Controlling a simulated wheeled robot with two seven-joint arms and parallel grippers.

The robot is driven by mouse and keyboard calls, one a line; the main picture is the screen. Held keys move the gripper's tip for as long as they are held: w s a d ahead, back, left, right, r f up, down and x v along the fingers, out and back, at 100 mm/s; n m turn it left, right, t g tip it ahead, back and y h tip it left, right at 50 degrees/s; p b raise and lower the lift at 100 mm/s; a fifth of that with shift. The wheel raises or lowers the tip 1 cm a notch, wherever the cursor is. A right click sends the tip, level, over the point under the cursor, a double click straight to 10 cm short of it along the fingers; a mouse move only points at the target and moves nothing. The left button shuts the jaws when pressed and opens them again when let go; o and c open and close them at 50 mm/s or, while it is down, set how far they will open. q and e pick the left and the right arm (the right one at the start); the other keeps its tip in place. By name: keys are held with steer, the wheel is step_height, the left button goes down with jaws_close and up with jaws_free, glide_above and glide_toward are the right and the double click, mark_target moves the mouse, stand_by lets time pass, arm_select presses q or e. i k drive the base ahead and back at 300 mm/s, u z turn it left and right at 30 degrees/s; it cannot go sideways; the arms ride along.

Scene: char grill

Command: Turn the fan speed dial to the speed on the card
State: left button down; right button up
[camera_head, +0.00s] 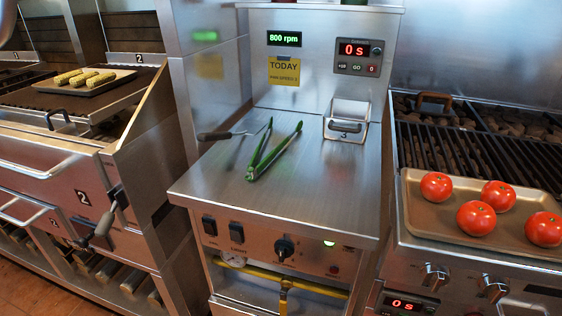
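A black fan dial (285,248) sits on the front panel of the middle counter, right of two black rocker switches (223,230). Its marks are too small to read. A yellow card (284,71) on the back panel reads "TODAY" above a smaller line about speed, whose number I cannot read surely. A green display (284,39) above the card shows "800 rpm".
Green tongs (273,152) and a dark-handled tool (222,134) lie on the counter (230,180) near a metal holder (347,122). A timer (358,56) shows "0 s". Tomatoes on a tray (419,207) stand right; corn on a tray (117,79) stands left. A yellow pipe (310,284) runs below the dial.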

mark_target(283, 249)
steer(key=u, duration=2.25)
steer(key=i, duration=1.65)
steer(key=z, duration=3.6)
